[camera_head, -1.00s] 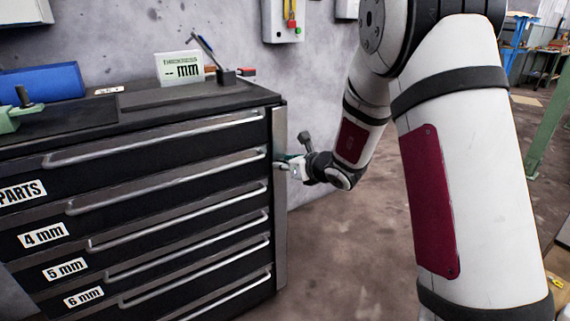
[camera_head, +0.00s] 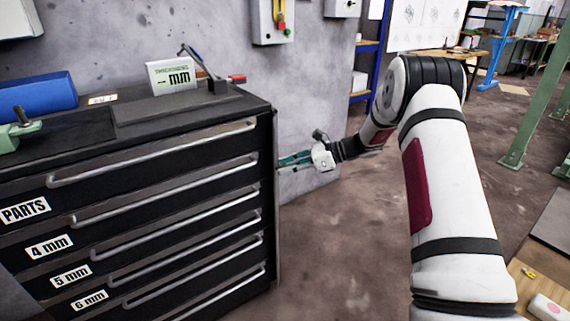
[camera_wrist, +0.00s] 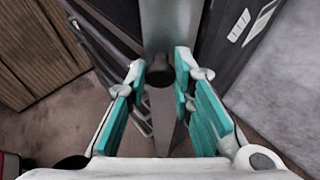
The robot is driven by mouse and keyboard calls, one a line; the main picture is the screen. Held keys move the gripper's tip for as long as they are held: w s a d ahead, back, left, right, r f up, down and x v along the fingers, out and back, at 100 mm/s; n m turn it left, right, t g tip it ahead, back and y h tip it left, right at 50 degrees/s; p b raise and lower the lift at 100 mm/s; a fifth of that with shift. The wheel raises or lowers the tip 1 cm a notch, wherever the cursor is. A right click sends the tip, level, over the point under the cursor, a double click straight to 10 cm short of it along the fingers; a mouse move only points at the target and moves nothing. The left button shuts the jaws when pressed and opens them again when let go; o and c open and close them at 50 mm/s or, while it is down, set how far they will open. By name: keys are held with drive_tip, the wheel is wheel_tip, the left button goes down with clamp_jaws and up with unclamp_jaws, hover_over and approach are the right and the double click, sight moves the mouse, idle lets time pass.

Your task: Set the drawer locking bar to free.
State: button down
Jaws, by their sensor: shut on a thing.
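The drawer locking bar is a tall grey metal strip at the right front edge of the black drawer cabinet (camera_head: 130,150). In the head view the bar (camera_head: 277,225) shows as a thin upright line, nearly edge-on. In the wrist view the bar (camera_wrist: 168,22) runs down the middle, with a dark round knob (camera_wrist: 160,70) on it. My gripper (camera_head: 281,162) reaches the bar from the right at the height of the upper drawers. Its teal-padded fingers (camera_wrist: 160,82) are shut on the knob, one on each side. The exact contact is hard to see.
A display sign (camera_head: 171,76), a blue roll (camera_head: 38,93) and a green clamp-like tool (camera_head: 18,132) stand on the cabinet. The drawers have long bar handles. The grey wall (camera_head: 170,25) is behind. The floor (camera_head: 350,250) right of the cabinet is clear.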

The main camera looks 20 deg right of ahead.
drive_tip(key=shift+w+d+n+g+y+b, duration=0.25)
drive_tip(key=shift+n+g+b, duration=0.2)
drive_tip(key=shift+n+g, duration=0.45)
drive_tip(key=shift+w+d+n+g+y+b, duration=0.15)
drive_tip(key=shift+w+d+n+g+b, duration=0.2)
drive_tip(key=shift+n+g, duration=0.5)
drive_tip(key=shift+w+d+n+g+y+b, duration=0.25)
drive_tip(key=shift+n+g+b, duration=0.25)
drive_tip(key=shift+n+g, duration=0.4)
drive_tip(key=shift+w+g, duration=0.1)
drive_tip(key=shift+g, duration=0.45)
drive_tip(key=c, duration=1.4)
unclamp_jaws()
drive_tip(key=shift+s+a+r+t, duration=0.1)
drive_tip(key=shift+s+t, duration=0.1)
drive_tip(key=shift+t, duration=0.2)
